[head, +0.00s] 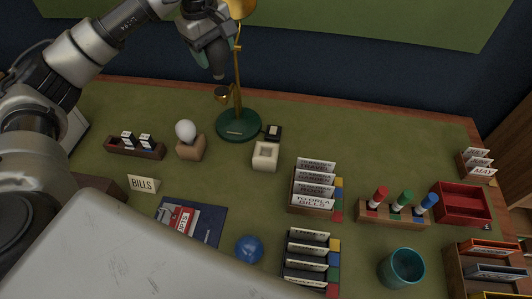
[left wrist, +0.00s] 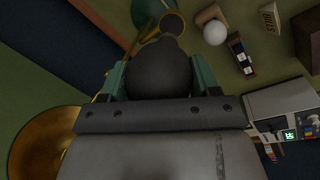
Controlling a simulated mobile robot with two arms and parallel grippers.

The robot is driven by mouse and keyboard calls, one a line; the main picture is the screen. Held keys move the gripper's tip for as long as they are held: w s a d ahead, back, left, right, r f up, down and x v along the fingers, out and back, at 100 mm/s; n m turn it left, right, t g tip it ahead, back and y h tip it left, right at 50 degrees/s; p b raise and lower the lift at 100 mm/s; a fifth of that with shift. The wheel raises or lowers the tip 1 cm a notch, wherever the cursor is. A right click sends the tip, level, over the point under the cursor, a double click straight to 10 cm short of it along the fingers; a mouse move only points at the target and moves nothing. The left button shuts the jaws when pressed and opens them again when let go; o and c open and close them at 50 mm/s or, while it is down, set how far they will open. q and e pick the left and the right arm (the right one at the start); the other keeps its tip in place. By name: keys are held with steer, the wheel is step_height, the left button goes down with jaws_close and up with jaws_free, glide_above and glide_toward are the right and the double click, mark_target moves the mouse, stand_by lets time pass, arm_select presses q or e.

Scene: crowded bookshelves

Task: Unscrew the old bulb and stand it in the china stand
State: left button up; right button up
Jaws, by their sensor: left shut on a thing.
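My left gripper (head: 213,60) is shut on the old bulb (head: 218,72), a dark grey bulb. The old bulb fills the space between the green fingers in the left wrist view (left wrist: 160,72). It points down just above the lamp's brass socket (head: 222,93), with a small gap showing in the head view. The brass lamp (head: 238,80) stands on a round green base (head: 239,126). The china stand (head: 265,156), a small whitish block with a square recess, looks empty. A white bulb (head: 185,130) sits on a wooden block (head: 191,150). My right gripper is out of view.
A small dark box (head: 273,132) is beside the lamp base.

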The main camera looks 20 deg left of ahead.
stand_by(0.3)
arm_select(q)
steer(key=s+d+f+m+g+h, duration=0.1)
steer(key=s+d+f+m, duration=0.75)
steer(key=d+m, duration=0.35)
steer(key=w+f+n+t+y+p, duration=0.1)
steer(key=w+f+n+p, duration=0.3)
steer(key=w+f+n, duration=0.4)
steer(key=n, duration=0.4)
steer(key=shift+w, duration=0.2)
steer(key=shift+f, duration=0.1)
step_height(320, 180, down, 4)
steer(key=b, duration=0.4)
steer(key=shift+f, duration=0.25)
